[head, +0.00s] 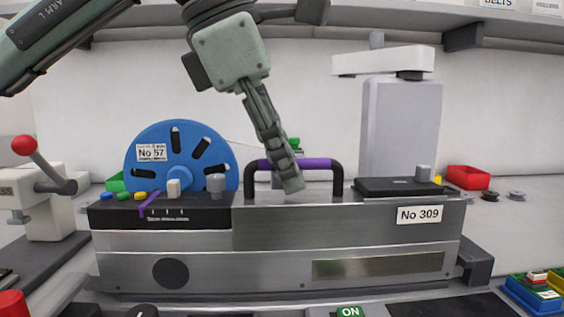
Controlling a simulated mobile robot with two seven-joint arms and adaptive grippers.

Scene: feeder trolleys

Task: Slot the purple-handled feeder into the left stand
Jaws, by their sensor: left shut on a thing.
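The purple-handled feeder (345,235) is a long silver metal body in the middle of the head view, level, with a "No 309" label and a blue reel (176,160) marked "No 57" at its left end. Its purple handle (316,164) has black posts and stands on top. My left gripper (288,182) comes down from above and is shut on the handle; its fingers cover part of the grip. My right gripper is not in view. I cannot make out the left stand; the feeder's underside and what lies beneath it are mostly hidden.
A grey machine with a red-knobbed lever (24,146) stands at left. A pale grey column device (400,125) rises behind the feeder. A red bin (468,178) and dark small reels are at right, with a blue tray (535,292) nearer. A shelf runs overhead.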

